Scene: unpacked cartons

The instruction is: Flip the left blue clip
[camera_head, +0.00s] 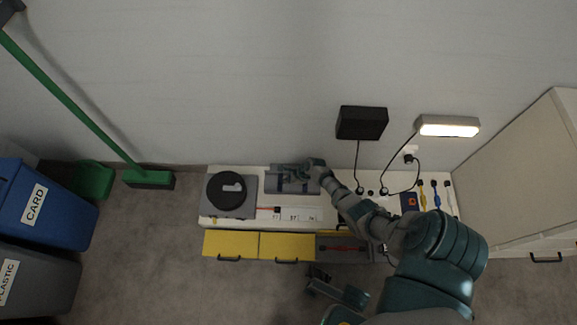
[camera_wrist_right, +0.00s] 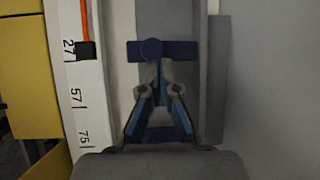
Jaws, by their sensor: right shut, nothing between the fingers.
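A dark blue clip (camera_wrist_right: 185,51), a bar with a round knob, lies across the grey fixture (camera_wrist_right: 215,100) ahead of my right fingertips in the right wrist view. By the head view's direction it is the left one. A second dark blue piece (camera_wrist_right: 165,134) shows partly between and below the fingers. My right gripper (camera_wrist_right: 158,72) is shut and empty, its tips just short of the first clip's knob; contact cannot be told. In the head view my right gripper (camera_head: 287,170) is over the grey fixture (camera_head: 302,188) and hides part of it. What seems my left gripper (camera_head: 337,291) is low in the head view.
A round black spool (camera_head: 224,190) stands left of the fixture on the white bench. A numbered strip (camera_head: 300,214) runs along its front. Yellow drawers (camera_head: 231,244) are below. A black box (camera_head: 361,123) and a lit lamp (camera_head: 448,127) are on the wall behind.

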